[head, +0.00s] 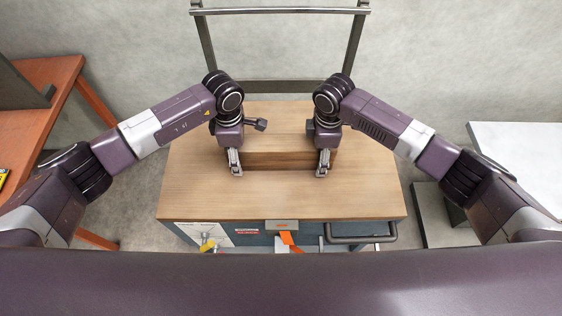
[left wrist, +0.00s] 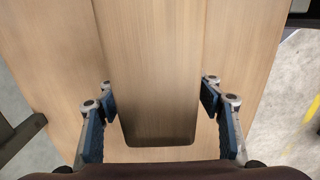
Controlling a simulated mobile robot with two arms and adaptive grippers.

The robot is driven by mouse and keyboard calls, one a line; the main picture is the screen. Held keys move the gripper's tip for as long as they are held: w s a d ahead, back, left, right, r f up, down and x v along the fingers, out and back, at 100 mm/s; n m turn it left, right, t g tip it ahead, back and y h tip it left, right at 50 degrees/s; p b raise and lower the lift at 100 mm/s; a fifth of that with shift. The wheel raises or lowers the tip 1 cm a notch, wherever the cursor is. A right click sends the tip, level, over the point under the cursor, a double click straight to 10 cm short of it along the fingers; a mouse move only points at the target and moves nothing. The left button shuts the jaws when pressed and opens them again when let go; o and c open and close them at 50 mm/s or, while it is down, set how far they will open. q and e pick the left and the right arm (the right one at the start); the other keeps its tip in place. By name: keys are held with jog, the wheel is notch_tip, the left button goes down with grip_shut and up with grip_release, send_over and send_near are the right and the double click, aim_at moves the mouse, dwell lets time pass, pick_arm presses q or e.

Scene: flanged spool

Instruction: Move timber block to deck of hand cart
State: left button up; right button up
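The timber block (head: 280,160) lies crosswise on a light wooden top (head: 280,198) in the head view. Its near face is darker than its upper side. My left gripper (head: 236,163) points down at the block's left end. In the left wrist view the block (left wrist: 155,70) runs away between the spread fingers of my left gripper (left wrist: 158,97), which look open; I cannot tell whether the pads touch it. My right gripper (head: 323,163) points down at the block's right end; its finger spacing is not clear. A grey tubular frame (head: 280,11) stands behind, possibly the hand cart's handle; I cannot make out a separate deck.
The wooden top sits on a blue body with a dark handle (head: 362,238) and orange parts at its front. An orange-brown table (head: 45,75) is at the left. A white surface (head: 520,150) is at the right. The near part of the wooden top is clear.

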pick_arm(q)
jog(key=shift+r, duration=0.15)
jog(key=shift+w+r, duration=0.1)
jog(key=shift+r, duration=0.25)
notch_tip(320, 180, up, 11)
jog(key=shift+f, duration=0.1)
pick_arm(e)
notch_tip(320, 180, up, 12)
dwell(0.4)
dwell(0.4)
